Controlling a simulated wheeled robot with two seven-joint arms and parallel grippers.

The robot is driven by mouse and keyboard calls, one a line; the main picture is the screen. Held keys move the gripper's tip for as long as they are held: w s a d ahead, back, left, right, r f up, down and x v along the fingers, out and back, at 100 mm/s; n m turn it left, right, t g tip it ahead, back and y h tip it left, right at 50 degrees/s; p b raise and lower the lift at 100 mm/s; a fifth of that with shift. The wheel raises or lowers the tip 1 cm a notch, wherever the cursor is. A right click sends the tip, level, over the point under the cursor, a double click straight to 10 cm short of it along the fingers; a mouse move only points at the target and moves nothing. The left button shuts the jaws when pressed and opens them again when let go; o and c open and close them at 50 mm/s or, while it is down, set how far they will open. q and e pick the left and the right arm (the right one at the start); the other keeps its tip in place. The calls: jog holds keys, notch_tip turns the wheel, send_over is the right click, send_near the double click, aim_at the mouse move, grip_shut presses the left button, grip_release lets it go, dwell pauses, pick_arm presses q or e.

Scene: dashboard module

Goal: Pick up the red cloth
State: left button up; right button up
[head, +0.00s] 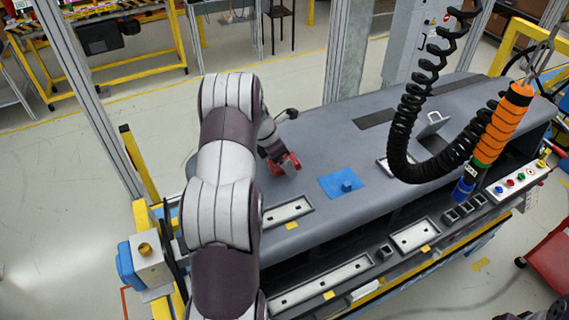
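The red cloth (291,163) is a small red patch at the left part of the grey dashboard module (330,140), partly hidden by my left gripper. My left arm comes in from the lower left and bends over the module. My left gripper (277,154) is low over the module, right at the red cloth. Its fingers are too small and overlapped to tell whether they are open or closed on it. My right gripper is not in view.
A blue cloth (342,184) lies to the right of the red one. A black coiled hose (412,130) and an orange-and-blue tool (497,135) hang over the right side. Trays (320,284) line the front edge. A control box (520,178) sits at right.

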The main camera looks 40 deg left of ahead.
pick_arm(q)
jog(key=shift+a+f, duration=0.1)
jog(key=shift+f, duration=0.1)
jog(key=shift+s+d+r, duration=0.1)
jog(key=shift+d, duration=0.15)
jog(key=shift+c, duration=0.3)
jog(key=shift+a, duration=0.1)
jog(key=c, duration=1.1)
jog(key=shift+o, duration=0.2)
